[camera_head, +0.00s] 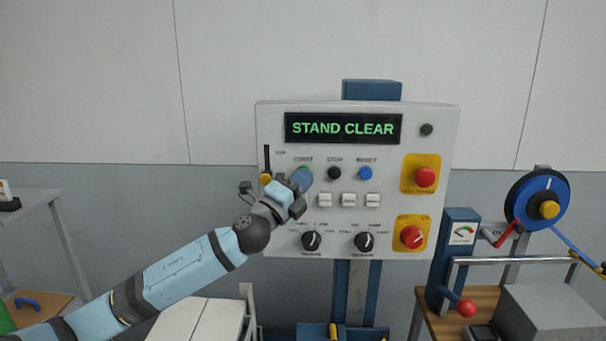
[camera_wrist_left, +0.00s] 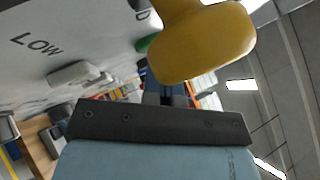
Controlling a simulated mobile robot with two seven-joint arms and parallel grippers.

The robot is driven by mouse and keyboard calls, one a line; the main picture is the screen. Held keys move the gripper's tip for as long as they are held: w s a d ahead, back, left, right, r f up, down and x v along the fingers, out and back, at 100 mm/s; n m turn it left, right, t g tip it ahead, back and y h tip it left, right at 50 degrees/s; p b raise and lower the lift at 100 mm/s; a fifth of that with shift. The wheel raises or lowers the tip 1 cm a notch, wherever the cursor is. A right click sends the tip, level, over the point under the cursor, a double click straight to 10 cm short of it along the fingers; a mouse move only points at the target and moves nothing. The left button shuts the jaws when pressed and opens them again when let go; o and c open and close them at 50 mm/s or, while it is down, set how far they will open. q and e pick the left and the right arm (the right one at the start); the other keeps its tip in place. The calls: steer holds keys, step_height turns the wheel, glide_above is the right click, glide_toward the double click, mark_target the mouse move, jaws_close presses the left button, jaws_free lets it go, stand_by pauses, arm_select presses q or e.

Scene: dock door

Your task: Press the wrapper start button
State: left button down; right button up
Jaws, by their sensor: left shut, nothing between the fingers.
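A light control panel (camera_head: 385,190) stands in front of me, and its display (camera_head: 343,128) reads "STAND CLEAR". The start label (camera_head: 303,159) is in its upper left, and my left gripper (camera_head: 299,186) covers most of the spot below it. A green button edge (camera_wrist_left: 146,43) shows in the left wrist view, partly hidden behind a yellow knob. My left gripper, also in the wrist view (camera_wrist_left: 167,97), is shut and empty, close to the panel. I cannot tell whether it touches the button.
A yellow-knobbed lever (camera_head: 266,179) is just left of the gripper; its knob (camera_wrist_left: 205,45) looms large in the wrist view. Black (camera_head: 334,173) and blue (camera_head: 366,173) buttons are to the right, with white switches (camera_head: 348,199) and dark dials (camera_head: 311,241) below. Red controls (camera_head: 425,177) sit at far right.

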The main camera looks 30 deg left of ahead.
stand_by(0.4)
arm_select(q)
steer(key=shift+s+d, duration=0.4)
steer(key=shift+s, duration=0.35)
